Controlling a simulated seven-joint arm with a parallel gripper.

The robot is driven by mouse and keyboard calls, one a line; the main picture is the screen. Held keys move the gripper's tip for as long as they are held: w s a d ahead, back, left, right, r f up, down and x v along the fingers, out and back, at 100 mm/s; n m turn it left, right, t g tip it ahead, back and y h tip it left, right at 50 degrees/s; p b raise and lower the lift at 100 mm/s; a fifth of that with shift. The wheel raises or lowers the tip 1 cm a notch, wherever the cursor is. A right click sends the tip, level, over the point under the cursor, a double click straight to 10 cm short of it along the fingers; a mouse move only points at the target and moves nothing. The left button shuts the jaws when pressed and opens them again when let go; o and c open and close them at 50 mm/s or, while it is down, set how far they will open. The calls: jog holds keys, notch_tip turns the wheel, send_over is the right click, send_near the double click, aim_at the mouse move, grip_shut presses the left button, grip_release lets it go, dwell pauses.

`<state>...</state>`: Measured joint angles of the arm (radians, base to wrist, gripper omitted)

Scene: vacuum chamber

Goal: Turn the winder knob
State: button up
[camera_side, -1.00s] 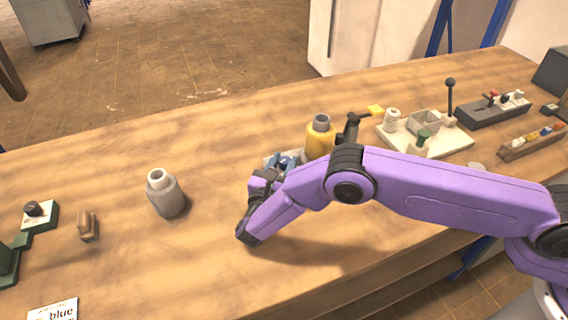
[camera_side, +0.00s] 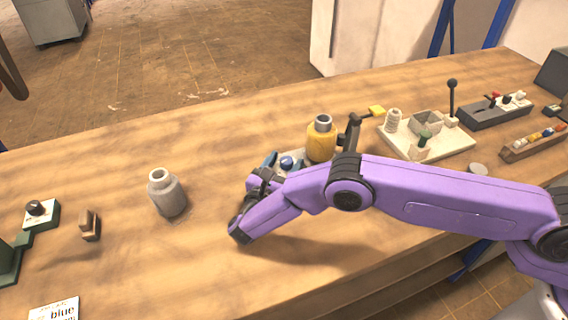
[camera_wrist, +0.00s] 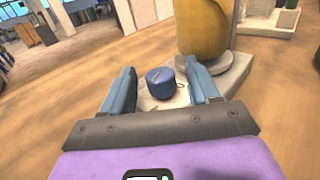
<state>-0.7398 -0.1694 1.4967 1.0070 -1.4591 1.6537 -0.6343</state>
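The blue winder knob (camera_wrist: 160,84) sits on a pale base plate beside a yellow cylinder (camera_wrist: 203,28). It has a light pointer line on top. In the side view the knob (camera_side: 287,163) shows just right of my fingers, left of the yellow cylinder (camera_side: 321,142). My gripper (camera_wrist: 162,72) is open, with one blue finger on each side of the knob and visible gaps between. In the side view my wrist hides part of the base plate, and I cannot tell the height of the fingertips over the knob.
A dark crank with a yellow handle (camera_side: 376,111) stands right of the yellow cylinder. A grey bottle (camera_side: 167,193) stands on the left. A white tray with a lever (camera_side: 452,100) is farther right. The wooden bench (camera_side: 120,145) is clear behind the bottle.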

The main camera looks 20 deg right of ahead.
jog(key=v, duration=1.7)
jog(key=shift+s+a+r, duration=0.1)
jog(key=shift+s+a, duration=0.05)
